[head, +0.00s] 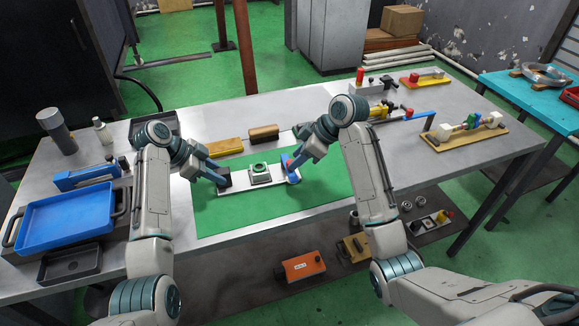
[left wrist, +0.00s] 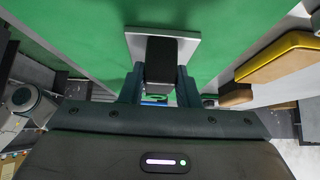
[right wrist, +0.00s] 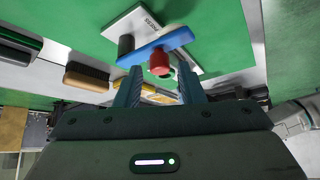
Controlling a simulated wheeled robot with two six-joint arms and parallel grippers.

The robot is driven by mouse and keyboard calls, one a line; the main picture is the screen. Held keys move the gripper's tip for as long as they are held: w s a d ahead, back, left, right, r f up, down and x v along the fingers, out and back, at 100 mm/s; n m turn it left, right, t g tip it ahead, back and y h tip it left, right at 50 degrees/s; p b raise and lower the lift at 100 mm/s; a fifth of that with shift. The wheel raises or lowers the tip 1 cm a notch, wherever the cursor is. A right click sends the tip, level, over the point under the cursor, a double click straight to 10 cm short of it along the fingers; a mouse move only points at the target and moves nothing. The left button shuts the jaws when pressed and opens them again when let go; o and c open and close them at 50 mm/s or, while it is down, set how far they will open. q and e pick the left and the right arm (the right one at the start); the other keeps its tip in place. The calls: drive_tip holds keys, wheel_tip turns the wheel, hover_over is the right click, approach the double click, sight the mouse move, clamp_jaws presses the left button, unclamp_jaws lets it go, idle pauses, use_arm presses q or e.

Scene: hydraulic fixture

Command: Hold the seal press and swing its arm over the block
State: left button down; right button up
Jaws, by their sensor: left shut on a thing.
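The seal press is a pale plate (head: 236,184) lying on the green mat. A block with a round green ring (head: 260,170) sits at its middle. My left gripper (head: 222,184) is shut on the black grip at the plate's left end; the grip (left wrist: 161,60) shows between its fingers. The blue swing arm (right wrist: 150,46) is at the plate's right end, with a red knob (right wrist: 159,64) on it. It lies off to the side, not over the block. My right gripper (right wrist: 158,90) is open, its fingers either side of the knob in view; contact cannot be told.
A yellow-topped box (head: 227,146) and a brown brush (head: 263,133) lie behind the press. A blue tray (head: 62,220) is at the left. A wooden-based fixture (head: 466,132) is at the right. The green mat (head: 255,212) is clear in front.

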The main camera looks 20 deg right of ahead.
drive_tip(key=shift+x, duration=1.05)
